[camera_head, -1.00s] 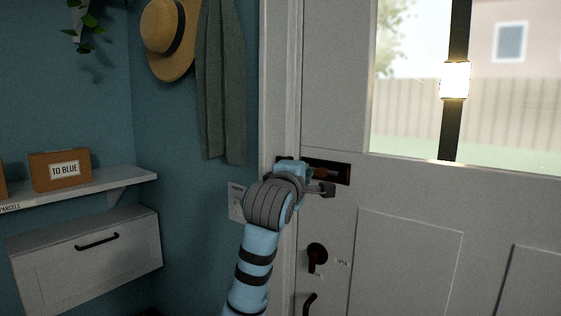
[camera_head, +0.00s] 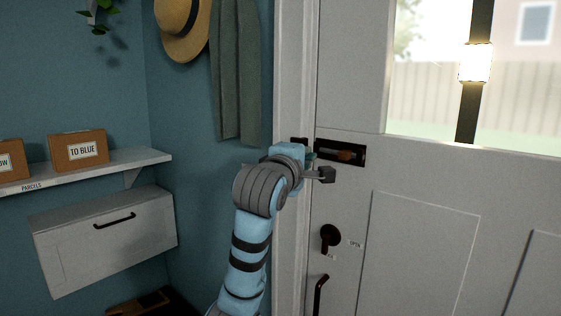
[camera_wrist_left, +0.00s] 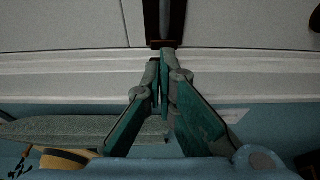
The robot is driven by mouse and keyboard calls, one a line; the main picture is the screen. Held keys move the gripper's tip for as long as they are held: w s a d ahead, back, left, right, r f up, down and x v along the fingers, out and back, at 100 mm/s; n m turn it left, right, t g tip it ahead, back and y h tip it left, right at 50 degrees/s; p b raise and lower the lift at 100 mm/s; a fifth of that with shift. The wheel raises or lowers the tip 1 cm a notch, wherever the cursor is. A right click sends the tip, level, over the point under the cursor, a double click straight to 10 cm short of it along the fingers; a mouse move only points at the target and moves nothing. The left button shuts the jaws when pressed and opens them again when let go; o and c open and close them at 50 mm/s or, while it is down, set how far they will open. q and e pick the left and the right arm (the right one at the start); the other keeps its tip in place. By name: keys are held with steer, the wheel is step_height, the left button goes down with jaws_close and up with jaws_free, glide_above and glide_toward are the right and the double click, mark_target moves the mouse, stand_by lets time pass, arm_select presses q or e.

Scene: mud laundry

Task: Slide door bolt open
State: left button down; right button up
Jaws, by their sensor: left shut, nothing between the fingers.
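The door bolt (camera_head: 327,151) sits in a dark recessed plate on the white door (camera_head: 420,185), near its left edge. A grey rod shows on the left, and a brown knob (camera_head: 346,155) stands toward the plate's right end. My left gripper (camera_head: 308,158) is at the plate's left end, by the door frame, mostly hidden behind my wrist. In the left wrist view, the green-sided fingers (camera_wrist_left: 164,66) are closed together and empty. Their tips point at the dark bolt plate (camera_wrist_left: 165,18), just short of its near end. I cannot tell whether they touch anything.
A dark turn knob (camera_head: 329,238) and a handle (camera_head: 320,294) are below the bolt. The white door frame (camera_head: 294,80) stands left of the door. A shelf (camera_head: 135,165) with cardboard boxes, a white cabinet, a hat (camera_head: 184,35) and hanging cloth are further left.

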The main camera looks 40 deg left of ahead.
arm_select(q)
steer(key=v, duration=0.6)
stand_by(0.3)
